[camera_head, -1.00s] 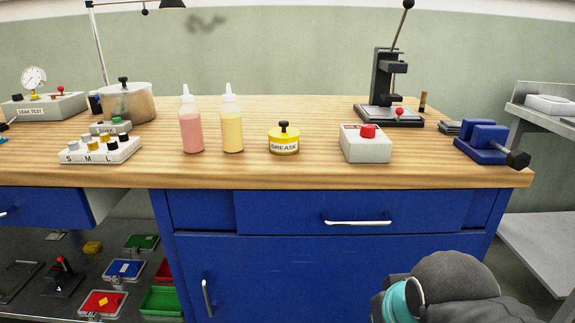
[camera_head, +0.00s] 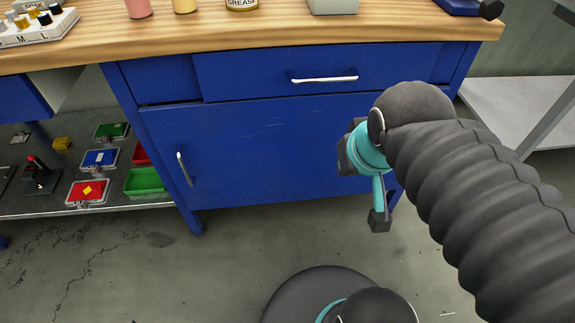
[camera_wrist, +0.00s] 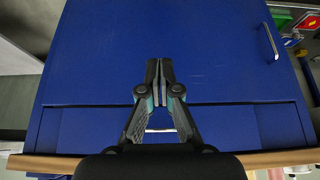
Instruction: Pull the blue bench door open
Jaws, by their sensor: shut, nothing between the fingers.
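The blue bench door (camera_head: 255,155) is closed, flush with the bench front below a wide drawer. Its upright silver handle (camera_head: 184,169) is near the door's left edge. In the wrist view, which shows the bench upside down, the door (camera_wrist: 110,55) fills the middle and its handle (camera_wrist: 270,42) is at the upper right. My gripper (camera_wrist: 159,65) is shut and empty, in front of the door and well to one side of the handle, not touching it.
The drawer (camera_head: 330,72) above the door is shut and has a horizontal silver handle (camera_head: 323,79). The wooden benchtop (camera_head: 270,38) overhangs the front. Left of the door, an open shelf (camera_head: 60,205) holds coloured trays. The floor (camera_head: 240,245) before the door's left side is clear.

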